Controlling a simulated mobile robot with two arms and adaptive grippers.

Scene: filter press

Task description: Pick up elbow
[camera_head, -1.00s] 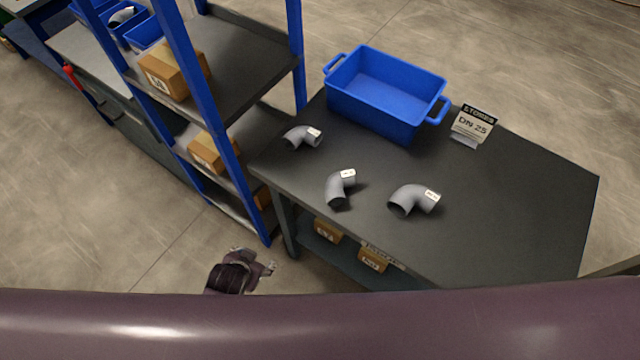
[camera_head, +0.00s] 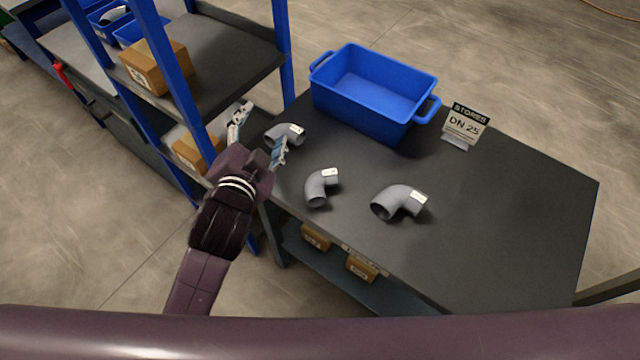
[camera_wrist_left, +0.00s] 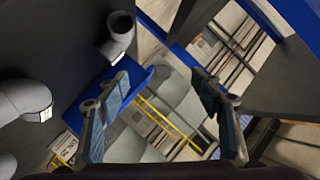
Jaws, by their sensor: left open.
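Three grey pipe elbows with white labels lie on the dark table (camera_head: 500,230): a far-left elbow (camera_head: 287,133), a middle elbow (camera_head: 319,188) and a larger-looking right elbow (camera_head: 399,202). My left gripper (camera_head: 260,133) is open and empty at the table's left edge. Its fingers are spread, and one finger overlaps the far-left elbow in the picture; I cannot tell whether they touch. In the left wrist view the open fingers (camera_wrist_left: 162,95) have no elbow between them. One elbow (camera_wrist_left: 121,33) shows above the left finger, another (camera_wrist_left: 25,100) at the left edge. My right gripper is not in view.
A blue crate (camera_head: 365,122) stands at the back of the table beside a "STORES DN 25" sign (camera_head: 462,125). A blue-post shelf with a cardboard box (camera_head: 158,68) stands close on the left. The table's right part is clear. Small boxes (camera_head: 361,268) sit underneath.

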